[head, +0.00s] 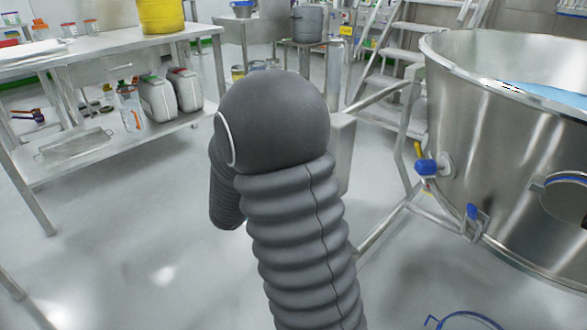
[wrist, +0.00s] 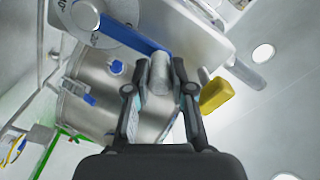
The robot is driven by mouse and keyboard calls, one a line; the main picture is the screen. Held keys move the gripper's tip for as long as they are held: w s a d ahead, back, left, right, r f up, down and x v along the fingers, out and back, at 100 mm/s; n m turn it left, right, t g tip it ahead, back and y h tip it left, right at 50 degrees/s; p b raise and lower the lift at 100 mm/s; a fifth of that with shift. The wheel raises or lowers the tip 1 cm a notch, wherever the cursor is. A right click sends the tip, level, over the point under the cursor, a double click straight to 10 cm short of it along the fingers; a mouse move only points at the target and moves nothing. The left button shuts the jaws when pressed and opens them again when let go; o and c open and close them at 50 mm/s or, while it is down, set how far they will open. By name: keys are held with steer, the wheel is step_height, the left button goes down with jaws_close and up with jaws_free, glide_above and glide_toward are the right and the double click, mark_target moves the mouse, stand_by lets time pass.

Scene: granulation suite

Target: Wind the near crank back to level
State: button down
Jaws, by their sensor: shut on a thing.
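In the wrist view, my gripper (wrist: 160,68) is closed around the grey cylindrical handle (wrist: 159,80) of a crank. A finger lies on each side of the handle. The crank's blue arm (wrist: 130,33) runs from the handle up and left to a round grey dial plate (wrist: 86,18) with dark markings. The plate sits on a pale housing (wrist: 195,35). In the head view my own arm fills the middle and hides the crank and my gripper.
A yellow grip (wrist: 216,95) and a grey rounded bar (wrist: 247,73) stick out right of the gripper. A large steel vessel (head: 480,140) stands at right in the head view. A steel bench (head: 110,45) stands at left.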

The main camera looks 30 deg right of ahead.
steer(key=c, duration=1)
jaws_free()
steer(key=shift+d, duration=0.1)
steer(key=v, duration=1.2)
